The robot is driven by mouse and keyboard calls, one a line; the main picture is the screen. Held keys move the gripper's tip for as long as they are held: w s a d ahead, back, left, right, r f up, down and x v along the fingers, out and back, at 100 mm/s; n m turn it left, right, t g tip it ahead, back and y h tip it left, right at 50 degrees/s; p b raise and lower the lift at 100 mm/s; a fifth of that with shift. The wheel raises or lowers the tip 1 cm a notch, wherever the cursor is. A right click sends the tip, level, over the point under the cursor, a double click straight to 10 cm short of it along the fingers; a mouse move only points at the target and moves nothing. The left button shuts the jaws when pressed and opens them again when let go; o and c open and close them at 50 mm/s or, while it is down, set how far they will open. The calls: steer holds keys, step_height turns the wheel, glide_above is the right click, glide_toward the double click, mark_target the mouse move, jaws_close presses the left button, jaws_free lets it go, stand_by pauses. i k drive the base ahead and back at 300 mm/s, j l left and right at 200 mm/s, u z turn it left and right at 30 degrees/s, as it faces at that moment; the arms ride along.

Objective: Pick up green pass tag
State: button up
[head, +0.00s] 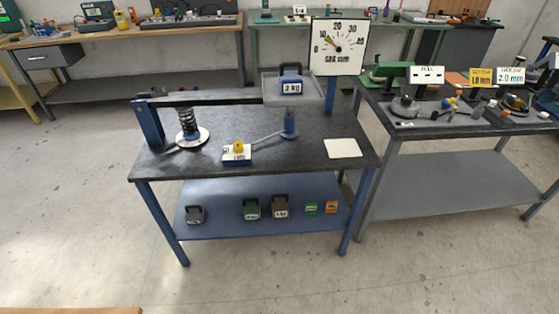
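A small green tag (311,208), which looks like the pass tag, is on the blue lower shelf (230,225) of the middle bench, toward its right end. Its lettering is too small to read. A similar orange tag (331,207) is just to its right, close but apart. A brown weight block (280,207) is to its left. My gripper is not in view.
Dark green (251,209) and grey (194,214) weight blocks share the shelf. The benchtop (200,165) overhangs it, with a front leg (357,222) right of the tags. A grey bench (450,190) stands close right. Open floor lies in front.

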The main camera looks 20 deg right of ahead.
mark_target(310, 208)
steer(key=i+l+z, duration=0.3)
steer(key=i, duration=0.4)
steer(key=i+z, duration=0.3)
steer(key=i, duration=0.45)
steer(key=k+j, duration=0.15)
steer(key=k, duration=0.2)
steer(key=k+j, duration=0.1)
steer(key=k, duration=0.25)
